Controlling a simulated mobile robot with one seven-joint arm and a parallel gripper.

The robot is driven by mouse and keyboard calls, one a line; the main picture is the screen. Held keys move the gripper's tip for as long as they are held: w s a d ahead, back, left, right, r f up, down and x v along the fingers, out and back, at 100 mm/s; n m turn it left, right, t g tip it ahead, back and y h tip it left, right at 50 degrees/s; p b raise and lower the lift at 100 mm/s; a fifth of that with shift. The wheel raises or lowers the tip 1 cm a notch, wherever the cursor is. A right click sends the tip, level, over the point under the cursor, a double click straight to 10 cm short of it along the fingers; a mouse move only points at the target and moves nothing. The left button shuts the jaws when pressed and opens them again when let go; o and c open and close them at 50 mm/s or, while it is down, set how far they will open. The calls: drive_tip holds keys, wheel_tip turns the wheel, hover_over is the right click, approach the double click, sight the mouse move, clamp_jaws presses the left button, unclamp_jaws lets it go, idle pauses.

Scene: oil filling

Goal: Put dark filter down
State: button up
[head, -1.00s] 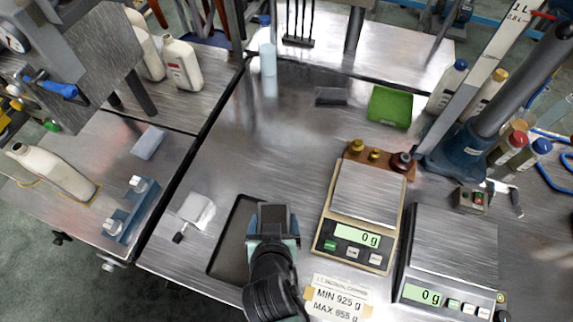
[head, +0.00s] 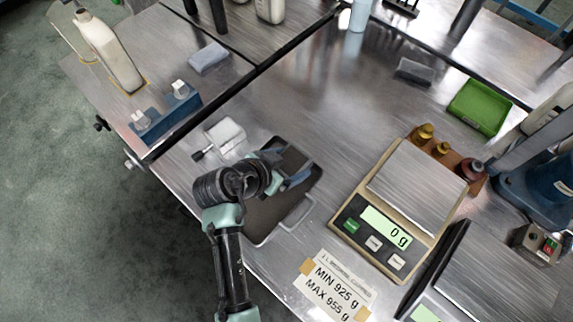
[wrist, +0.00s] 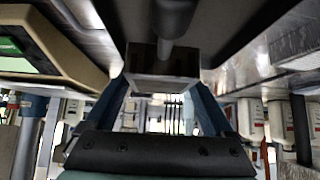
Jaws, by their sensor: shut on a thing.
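My gripper (head: 288,172) is low over the dark tray (head: 262,216), at the left-centre of the workbench. In the wrist view its two blue fingers (wrist: 162,90) are shut on the dark filter (wrist: 158,62), a dark boxy piece with a black cylindrical handle. The handle points toward the top of that view, over the dark tray surface. In the head view my gripper mostly hides the filter. I cannot tell whether the filter touches the tray.
A white filter (head: 226,133) with a black handle lies just left of the tray. A beige scale (head: 353,222) reading 0 g stands to the right, with a paper label (head: 335,287) in front. A blue holder (head: 168,115) and grey sponge (head: 209,57) are at left.

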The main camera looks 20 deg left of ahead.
sight(289, 172)
drive_tip(key=shift+f, duration=1.95)
drive_tip(key=shift+f, duration=0.15)
drive_tip(key=o, duration=1.4)
drive_tip(key=shift+c, duration=0.2)
drive_tip(key=shift+r, duration=0.2)
drive_tip(key=v, duration=1.2)
